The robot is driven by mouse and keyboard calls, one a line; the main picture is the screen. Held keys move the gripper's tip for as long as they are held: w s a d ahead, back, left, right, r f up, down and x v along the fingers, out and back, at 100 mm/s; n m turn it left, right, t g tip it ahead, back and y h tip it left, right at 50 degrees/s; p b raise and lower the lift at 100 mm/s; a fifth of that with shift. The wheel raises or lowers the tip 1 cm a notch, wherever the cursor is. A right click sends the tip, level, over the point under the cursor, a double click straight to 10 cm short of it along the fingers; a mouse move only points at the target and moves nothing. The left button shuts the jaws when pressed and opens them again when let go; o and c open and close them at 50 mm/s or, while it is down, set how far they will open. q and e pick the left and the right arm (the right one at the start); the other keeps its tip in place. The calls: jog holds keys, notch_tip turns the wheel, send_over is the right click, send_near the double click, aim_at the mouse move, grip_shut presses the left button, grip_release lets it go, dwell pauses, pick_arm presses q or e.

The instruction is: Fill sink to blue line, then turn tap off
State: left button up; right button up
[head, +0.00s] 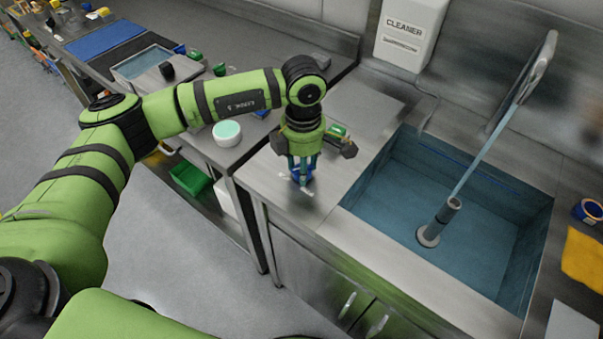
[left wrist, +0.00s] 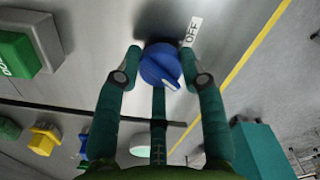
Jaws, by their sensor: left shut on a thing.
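The steel sink (head: 345,205) is at the right of the head view, with bluish water inside. A thin dark blue line (head: 497,178) runs along its upper back wall; I cannot tell exactly how the water surface stands against it. A pale stream (head: 487,150) slants from the tap spout (head: 537,68) towards a grey standpipe (head: 440,220) in the sink. My left gripper (head: 302,172) is shut on the blue tap knob (left wrist: 160,66) left of the sink. The knob's white pointer is turned away from the OFF label (left wrist: 193,32). My right gripper is out of view.
A white cleaner dispenser (head: 411,30) hangs on the wall behind. A yellow cloth (head: 583,258) and a blue roll (head: 588,210) lie right of the sink. A round white tub with a green top (head: 227,132) stands on the left counter.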

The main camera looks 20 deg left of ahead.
pick_arm(q)
jog(key=shift+w+d+r+m+b, duration=0.15)
jog(key=shift+d+m+b, duration=0.1)
jog(key=shift+m+b, duration=0.75)
jog(key=o, duration=1.1)
jog(key=shift+o, duration=0.2)
jog(key=shift+d, duration=0.2)
jog(key=shift+a, duration=0.15)
